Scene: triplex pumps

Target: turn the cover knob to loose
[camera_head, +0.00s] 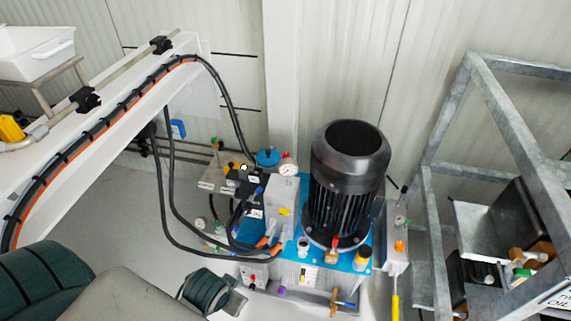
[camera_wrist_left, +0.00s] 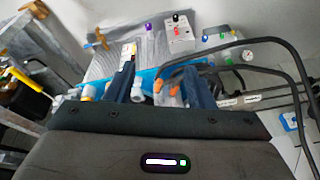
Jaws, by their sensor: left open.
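The pump unit (camera_head: 325,262) has a blue top and carries several small coloured knobs; I cannot tell which is the cover knob. A purple knob (camera_head: 281,291) is on its front side and also shows in the left wrist view (camera_wrist_left: 148,27). A small grey box (camera_head: 254,275) with a red knob is beside it; it also shows in the left wrist view (camera_wrist_left: 180,40). My left gripper (camera_head: 228,299) is left of this box, apart from it. In the left wrist view its two blue fingers (camera_wrist_left: 160,72) are spread and empty. My right gripper is not seen.
A large black motor (camera_head: 347,190) stands on the unit. Black hoses (camera_head: 168,205) hang down left of it from a white beam (camera_head: 110,125). A grey metal frame (camera_head: 510,115) stands at the right. Grey floor (camera_head: 110,225) is clear at the left.

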